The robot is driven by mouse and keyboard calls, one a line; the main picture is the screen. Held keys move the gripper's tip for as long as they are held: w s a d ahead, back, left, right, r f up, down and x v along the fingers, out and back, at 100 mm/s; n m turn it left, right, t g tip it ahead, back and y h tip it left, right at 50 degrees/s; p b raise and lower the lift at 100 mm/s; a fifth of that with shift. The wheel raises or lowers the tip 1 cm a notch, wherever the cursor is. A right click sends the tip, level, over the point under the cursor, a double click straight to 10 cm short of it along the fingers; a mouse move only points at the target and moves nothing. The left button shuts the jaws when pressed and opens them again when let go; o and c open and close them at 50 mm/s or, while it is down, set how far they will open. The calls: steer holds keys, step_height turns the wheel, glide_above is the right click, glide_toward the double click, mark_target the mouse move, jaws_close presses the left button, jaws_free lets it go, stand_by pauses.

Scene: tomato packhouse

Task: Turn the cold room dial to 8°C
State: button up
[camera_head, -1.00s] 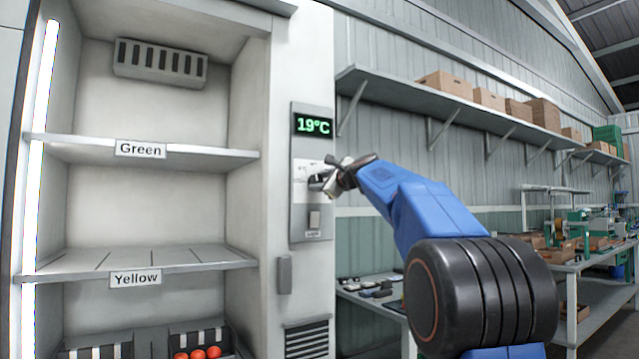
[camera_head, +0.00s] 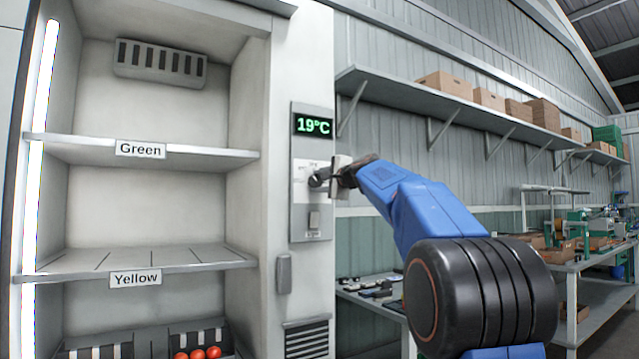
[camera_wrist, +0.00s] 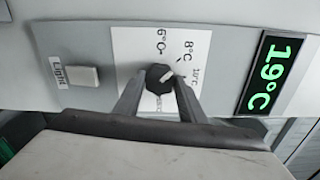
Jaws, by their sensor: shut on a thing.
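The cold room dial (camera_wrist: 157,77) is a round black knob with a white pointer mark, set on a white label plate with 6°C, 8°C, 10°C and a partly hidden marking. The pointer slants toward the 8°C and 10°C side; I cannot tell exactly where it points. My gripper (camera_wrist: 160,88) is shut on the dial, one finger on each side. In the head view my gripper (camera_head: 326,178) reaches the panel from the right and hides part of the dial. The green display (camera_head: 313,125) reads 19°C, also in the wrist view (camera_wrist: 270,73).
A light switch (camera_wrist: 82,76) labelled "Light" sits on the same panel, below the dial in the head view (camera_head: 314,219). The open cold room shelves (camera_head: 140,150) are to the left, with red tomatoes (camera_head: 198,354) low down. A wall shelf (camera_head: 420,92) with boxes runs right.

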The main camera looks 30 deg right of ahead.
steer(key=shift+f, duration=0.1)
steer(key=o, duration=1)
steer(key=shift+o, duration=0.2)
steer(key=s, duration=1.7)
steer(key=shift+s+d, duration=0.2)
steer(key=shift+d, duration=0.1)
